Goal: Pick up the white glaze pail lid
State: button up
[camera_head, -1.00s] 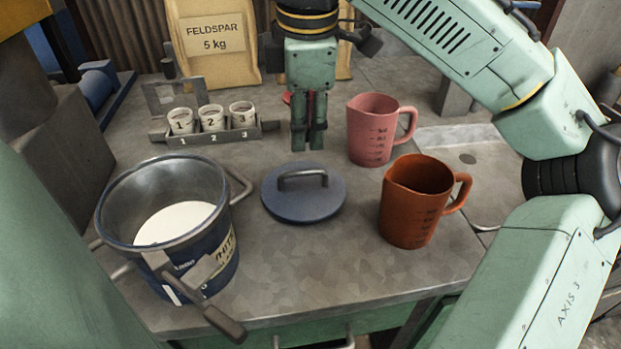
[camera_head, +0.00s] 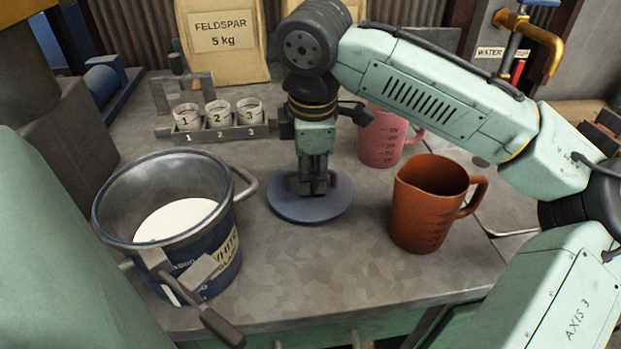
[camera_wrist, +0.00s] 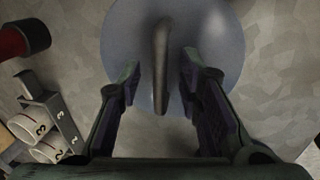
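The pail lid (camera_head: 311,207) is a round blue-grey disc lying flat on the bench, with a raised bar handle across its top. In the wrist view the lid (camera_wrist: 205,30) fills the top middle, and its handle (camera_wrist: 160,65) stands between my two fingers. My gripper (camera_head: 314,188) points down over the lid's middle and hides the handle in the head view. In the wrist view my gripper (camera_wrist: 160,80) is open, with a gap on each side of the handle. The blue glaze pail (camera_head: 170,225), open and holding white glaze, stands left of the lid.
An orange jug (camera_head: 428,205) stands just right of the lid, with a pink jug (camera_head: 378,140) behind it. A rack with three numbered cups (camera_head: 218,120) is behind left. A feldspar bag (camera_head: 222,40) stands at the back.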

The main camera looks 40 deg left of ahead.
jog(key=shift+f, duration=0.25)
jog(key=shift+c, duration=0.3)
grip_shut()
